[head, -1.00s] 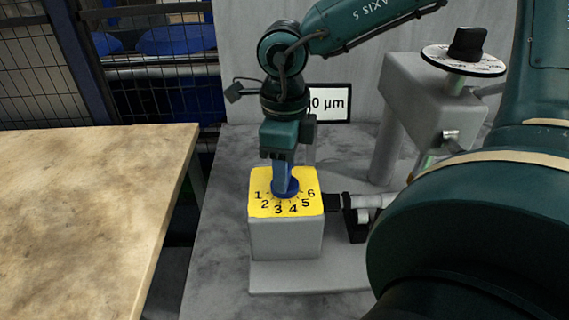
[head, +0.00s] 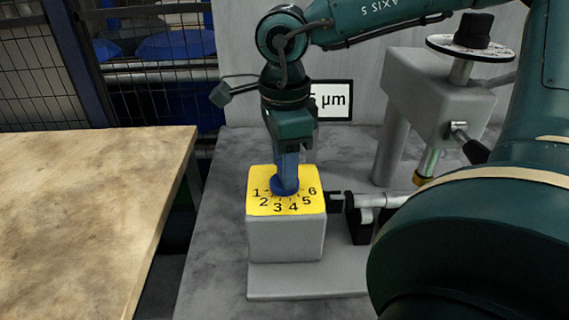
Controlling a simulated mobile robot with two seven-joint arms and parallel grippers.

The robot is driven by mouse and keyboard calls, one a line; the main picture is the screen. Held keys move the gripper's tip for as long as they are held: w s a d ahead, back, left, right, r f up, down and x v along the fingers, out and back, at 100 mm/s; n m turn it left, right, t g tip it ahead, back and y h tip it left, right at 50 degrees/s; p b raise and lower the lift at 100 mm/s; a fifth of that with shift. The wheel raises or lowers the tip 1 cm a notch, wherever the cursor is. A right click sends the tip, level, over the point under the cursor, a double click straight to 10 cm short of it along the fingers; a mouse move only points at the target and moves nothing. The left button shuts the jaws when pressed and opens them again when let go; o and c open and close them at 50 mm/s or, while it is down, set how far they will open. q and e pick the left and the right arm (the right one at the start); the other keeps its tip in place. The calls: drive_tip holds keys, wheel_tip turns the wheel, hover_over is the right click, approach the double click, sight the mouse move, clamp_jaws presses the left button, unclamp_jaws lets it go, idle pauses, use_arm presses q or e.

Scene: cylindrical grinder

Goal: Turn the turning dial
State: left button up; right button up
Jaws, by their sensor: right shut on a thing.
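The turning dial (head: 284,187) is blue and stands on a yellow plate (head: 262,207) marked with numbers 1 to 6, on top of a grey block (head: 286,238). My right gripper (head: 287,165) comes down from above and is shut on the dial. Its wrist leans slightly, and the fingers hide part of the dial, so I cannot tell which number it points to. A white display (head: 331,100) behind the wrist reads a figure ending in "5 µm"; its left part is hidden. My left gripper is not in view.
The grinder's grey head (head: 432,92) with a black-knobbed white disc (head: 470,46) stands at right. A horizontal metal spindle (head: 380,200) lies beside the block. A wooden table (head: 85,210) fills the left. My arm covers the lower right.

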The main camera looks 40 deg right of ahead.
idle(0.3)
drive_tip(key=o, duration=1)
wheel_tip(320, 180, up, 13)
drive_tip(key=shift+r+p, duration=0.1)
drive_tip(key=shift+p, duration=0.65)
